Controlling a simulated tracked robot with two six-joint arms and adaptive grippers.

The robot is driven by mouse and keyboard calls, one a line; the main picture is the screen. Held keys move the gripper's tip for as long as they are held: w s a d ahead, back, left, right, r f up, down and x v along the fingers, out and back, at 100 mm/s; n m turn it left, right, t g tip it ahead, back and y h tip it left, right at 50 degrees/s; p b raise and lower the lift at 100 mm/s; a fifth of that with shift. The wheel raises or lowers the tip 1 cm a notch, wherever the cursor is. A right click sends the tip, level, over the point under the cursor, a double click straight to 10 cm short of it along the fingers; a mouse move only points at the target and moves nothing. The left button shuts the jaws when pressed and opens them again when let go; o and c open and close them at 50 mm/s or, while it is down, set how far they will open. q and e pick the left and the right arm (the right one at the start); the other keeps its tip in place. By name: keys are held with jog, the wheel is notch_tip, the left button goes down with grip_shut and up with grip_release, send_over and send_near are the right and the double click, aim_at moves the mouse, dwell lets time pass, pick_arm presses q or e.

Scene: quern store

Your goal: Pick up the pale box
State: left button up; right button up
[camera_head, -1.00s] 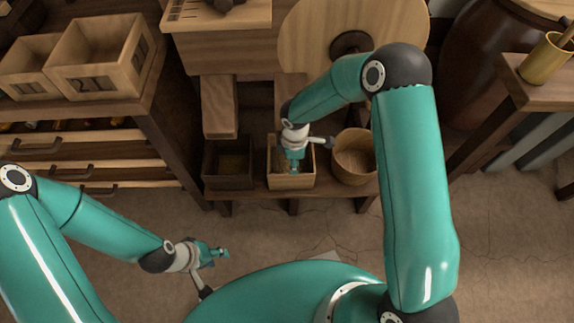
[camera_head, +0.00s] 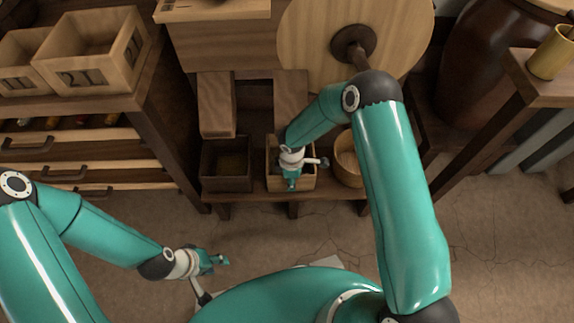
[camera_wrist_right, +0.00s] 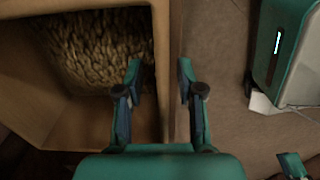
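The pale box (camera_head: 306,184) is an open light-wood box on the low shelf, between a dark box and a round tub. In the right wrist view the pale box (camera_wrist_right: 162,50) shows lumpy, grain-like contents. My right gripper (camera_head: 291,184) is over the box's near side. In the right wrist view its fingers (camera_wrist_right: 160,82) are apart, one on the inner side of the near wall and one on the outer side; contact is not visible. My left gripper (camera_head: 216,261) is away from the box, low at the left over the floor, and looks empty; its finger gap is too small to judge.
The dark box (camera_head: 227,181) stands just left of the pale box, the round tub (camera_head: 347,158) just right, partly behind my arm. A drawer unit (camera_head: 75,148) is at left, a side table (camera_head: 545,91) at right. Open floor lies in front.

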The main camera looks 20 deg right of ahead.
grip_shut()
jog(key=shift+r, duration=0.15)
